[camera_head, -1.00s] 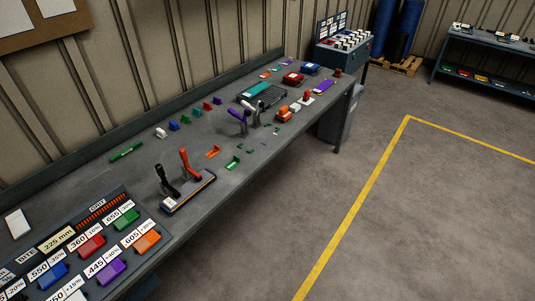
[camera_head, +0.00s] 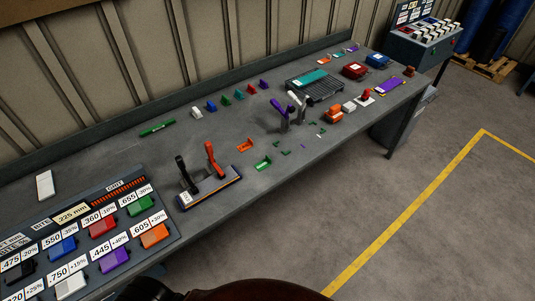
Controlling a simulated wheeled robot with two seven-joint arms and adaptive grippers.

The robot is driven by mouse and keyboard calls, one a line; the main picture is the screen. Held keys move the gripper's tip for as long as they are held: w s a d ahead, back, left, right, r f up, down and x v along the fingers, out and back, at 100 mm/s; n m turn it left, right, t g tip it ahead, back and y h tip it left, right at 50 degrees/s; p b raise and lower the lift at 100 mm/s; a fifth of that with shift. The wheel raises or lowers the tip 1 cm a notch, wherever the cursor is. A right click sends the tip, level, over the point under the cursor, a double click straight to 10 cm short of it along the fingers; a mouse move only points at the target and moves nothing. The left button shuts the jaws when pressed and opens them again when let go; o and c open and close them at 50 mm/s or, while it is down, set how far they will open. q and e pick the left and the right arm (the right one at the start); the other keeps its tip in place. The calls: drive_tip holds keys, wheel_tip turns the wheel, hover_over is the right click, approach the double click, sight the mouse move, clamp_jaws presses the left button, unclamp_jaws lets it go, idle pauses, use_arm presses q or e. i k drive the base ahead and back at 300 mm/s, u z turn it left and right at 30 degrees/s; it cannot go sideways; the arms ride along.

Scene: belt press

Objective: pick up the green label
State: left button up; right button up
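Several green things lie on the grey workbench (camera_head: 110,170), and I cannot tell for certain which is the green label. A small green bracket-like piece (camera_head: 263,163) lies near the front edge, right of the lever fixture (camera_head: 212,187). A thin green bar (camera_head: 157,128) lies toward the back. A small green upright piece (camera_head: 240,95) stands in a row with other coloured pieces. A green block (camera_head: 140,206) sits on the numbered board. Small coloured flat pieces (camera_head: 338,55) lie at the far end, too small to tell apart.
The numbered board (camera_head: 72,214) fills the bench's near left end. A dark tray with a teal piece (camera_head: 319,77) and a purple-handled clamp (camera_head: 284,110) stand farther along. A control box (camera_head: 424,44) stands beyond the bench. The floor (camera_head: 410,220) at right is open.

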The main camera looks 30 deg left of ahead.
sight(261, 166)
drive_tip(key=u, duration=0.4)
drive_tip(key=i, duration=0.75)
drive_tip(key=u, duration=0.65)
